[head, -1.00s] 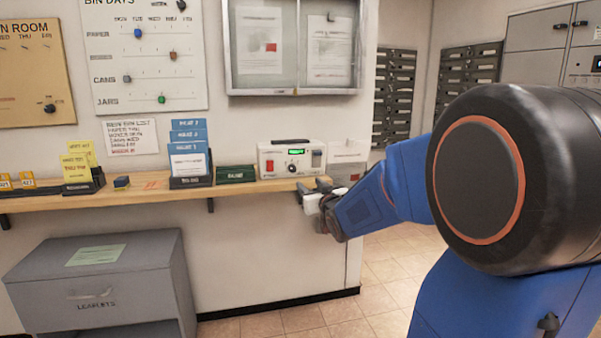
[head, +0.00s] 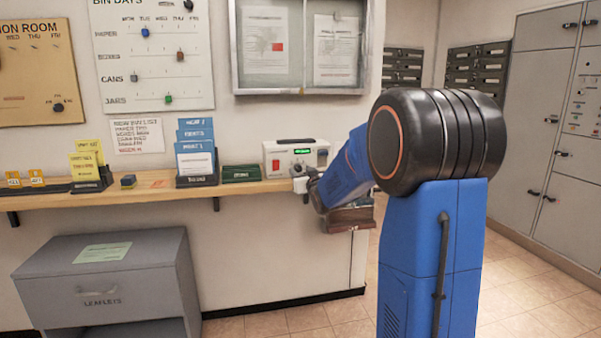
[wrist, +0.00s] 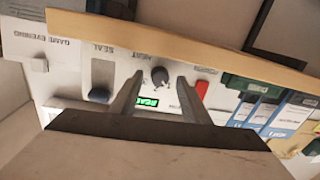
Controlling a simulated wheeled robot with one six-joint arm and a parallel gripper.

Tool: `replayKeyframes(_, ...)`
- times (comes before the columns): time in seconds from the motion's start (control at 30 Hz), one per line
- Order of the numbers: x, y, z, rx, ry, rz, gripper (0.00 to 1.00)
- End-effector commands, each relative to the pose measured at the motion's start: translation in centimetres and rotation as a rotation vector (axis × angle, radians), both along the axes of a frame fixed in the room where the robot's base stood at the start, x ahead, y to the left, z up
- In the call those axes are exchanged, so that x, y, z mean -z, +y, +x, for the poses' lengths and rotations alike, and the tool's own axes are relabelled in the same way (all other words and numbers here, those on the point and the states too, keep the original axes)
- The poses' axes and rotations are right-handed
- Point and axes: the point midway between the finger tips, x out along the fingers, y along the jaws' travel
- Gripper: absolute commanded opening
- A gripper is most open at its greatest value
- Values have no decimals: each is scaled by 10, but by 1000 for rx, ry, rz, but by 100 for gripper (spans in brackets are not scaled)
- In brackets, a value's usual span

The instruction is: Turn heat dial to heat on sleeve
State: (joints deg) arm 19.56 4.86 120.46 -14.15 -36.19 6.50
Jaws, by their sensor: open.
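The white heat machine (head: 290,148) stands on the wooden shelf and shows a lit green display. Its dark round heat dial (wrist: 160,76) sits beside the word HEAT in the wrist view; its setting is too small to read. My gripper (wrist: 160,80) is open, with one fingertip on each side of the dial in that view; contact cannot be told. A dark slider (wrist: 101,82) lies beside the word SEAL. A white panel lettered GAME EVENING (wrist: 40,48) lies beyond it.
The red switch (head: 276,164) is close to the dial. Left along the shelf (head: 130,192) are a green box (head: 241,173) and a holder of blue cards (head: 196,152). A grey leaflets cabinet (head: 100,265) stands below. Tiled floor is open at right.

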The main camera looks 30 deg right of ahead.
Motion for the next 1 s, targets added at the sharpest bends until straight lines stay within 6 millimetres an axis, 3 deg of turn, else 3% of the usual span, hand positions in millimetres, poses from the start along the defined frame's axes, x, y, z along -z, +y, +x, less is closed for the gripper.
replayKeyframes(0.17, 0, -2, 11, 0, 1, 1, 43)
replayKeyframes(0.47, 0, -3, 13, 0, 1, 1, 43)
replayKeyframes(0.67, 0, -3, 13, 0, 1, 1, 2)
replayKeyframes(1.0, 1, -2, 13, 0, -9, 36, 2)
